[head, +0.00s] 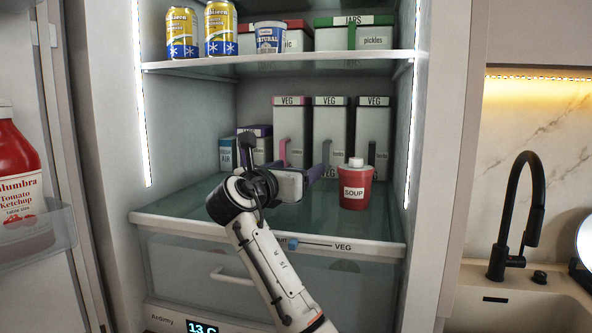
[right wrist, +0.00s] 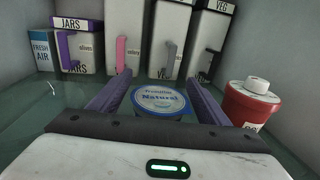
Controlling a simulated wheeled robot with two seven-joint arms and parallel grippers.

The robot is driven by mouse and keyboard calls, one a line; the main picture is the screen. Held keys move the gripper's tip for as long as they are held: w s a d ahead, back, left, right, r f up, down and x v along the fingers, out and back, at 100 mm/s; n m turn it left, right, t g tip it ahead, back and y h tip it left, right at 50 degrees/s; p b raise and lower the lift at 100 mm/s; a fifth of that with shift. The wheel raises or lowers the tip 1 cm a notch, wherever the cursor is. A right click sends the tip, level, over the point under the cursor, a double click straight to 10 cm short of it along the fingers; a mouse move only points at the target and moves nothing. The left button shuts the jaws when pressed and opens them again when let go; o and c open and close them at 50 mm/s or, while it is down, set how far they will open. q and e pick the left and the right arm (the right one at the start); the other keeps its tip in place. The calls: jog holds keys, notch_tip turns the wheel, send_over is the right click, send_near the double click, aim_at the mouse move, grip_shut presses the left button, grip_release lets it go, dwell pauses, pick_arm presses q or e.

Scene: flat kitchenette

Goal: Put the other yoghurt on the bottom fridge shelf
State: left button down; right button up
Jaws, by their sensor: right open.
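One yoghurt tub (head: 270,38), white and blue, stands on the upper fridge shelf (head: 290,66) in the head view. A second yoghurt (right wrist: 160,99) shows its blue-rimmed lid in the right wrist view, between my purple fingers. It appears to stand on the bottom fridge shelf (head: 225,216), and my gripper hides it in the head view. My right gripper (head: 298,172) is open, reaching low over that shelf, with a finger on each side of the tub. I cannot tell whether the fingers touch it. My left gripper is not in view.
A red soup container (head: 356,190) stands just right of my right gripper. Tall VEG boxes (head: 331,130) and a blue fresh-air box (head: 230,155) stand behind. Yellow cans (head: 182,35) are on the upper shelf. The open door holds ketchup (head: 20,180). The bottom shelf's front left is clear.

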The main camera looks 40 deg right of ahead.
jog(key=b+v, duration=0.2)
jog(key=v, duration=0.9)
jog(key=shift+s+a, duration=0.35)
jog(key=shift+a, duration=0.1)
